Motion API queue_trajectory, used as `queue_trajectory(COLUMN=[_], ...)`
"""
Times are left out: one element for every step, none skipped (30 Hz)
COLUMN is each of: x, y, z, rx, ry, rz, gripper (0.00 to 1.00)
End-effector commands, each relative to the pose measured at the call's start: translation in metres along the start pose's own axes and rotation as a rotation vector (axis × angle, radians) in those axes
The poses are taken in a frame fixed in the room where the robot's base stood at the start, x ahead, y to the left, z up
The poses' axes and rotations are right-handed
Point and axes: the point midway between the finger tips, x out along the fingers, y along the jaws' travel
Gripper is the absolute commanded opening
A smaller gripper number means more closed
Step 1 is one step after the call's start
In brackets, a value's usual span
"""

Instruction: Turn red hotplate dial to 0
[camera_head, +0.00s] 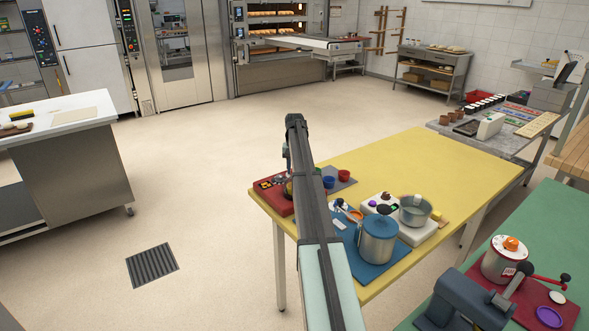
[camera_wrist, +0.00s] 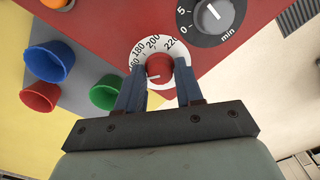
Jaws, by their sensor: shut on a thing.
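The red hotplate (camera_wrist: 110,35) fills the top of the wrist view; in the head view its red body (camera_head: 276,203) sits at the near left corner of the yellow table, partly hidden by my arm. Its red dial (camera_wrist: 158,66) has a white ring scale, with 200 and 220 readable and other marks partly covered. My gripper (camera_wrist: 160,82) has one finger on each side of the dial and is shut on it. A pale pointer mark shows on the dial's lower edge. In the head view my arm hides the gripper.
A black timer dial (camera_wrist: 213,13) marked in minutes lies right beside the red dial. Blue (camera_wrist: 48,61), red (camera_wrist: 39,96) and green (camera_wrist: 104,96) cups stand to the left on a grey mat. A steel pot (camera_head: 378,240) stands on a blue mat right of my arm.

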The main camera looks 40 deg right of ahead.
Motion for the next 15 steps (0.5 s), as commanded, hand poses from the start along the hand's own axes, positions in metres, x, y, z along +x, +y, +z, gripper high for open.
queue_trajectory(x=[0.0001,0.0001,0.0001,0.0001,0.0001,0.0001,0.0001,0.0001,0.0001,0.0001,0.0001,0.0001,0.0001,0.0001,0.0001], y=[0.0000,0.0000,0.0000,0.0000,0.0000,0.0000,0.0000,0.0000,0.0000,0.0000,0.0000,0.0000,0.0000,0.0000,0.0001], z=[0.0005,0.0005,0.0005,0.0005,0.0005,0.0005,0.0006,0.0006,0.0006,0.0006,0.0006,0.0006,0.0006,0.0007,0.0006], rx=[-0.036,-0.058,-0.086,-0.107,-0.127,-0.150,-0.168,-0.183,-0.202,-0.216,-0.228,-0.242,-0.252,-0.260,-0.270], ry=[-0.001,-0.001,-0.001,-0.001,-0.001,-0.001,-0.001,-0.001,-0.001,-0.001,-0.001,-0.001,-0.001,-0.001,-0.001], rz=[0.000,0.000,0.000,0.000,0.000,0.000,0.000,0.000,0.000,0.000,0.000,0.000,0.000,0.000,0.000], gripper=[0.06,0.06,0.06,0.06,0.06,0.06,0.06,0.06,0.06,0.06,0.06,0.06,0.06,0.06,0.06])
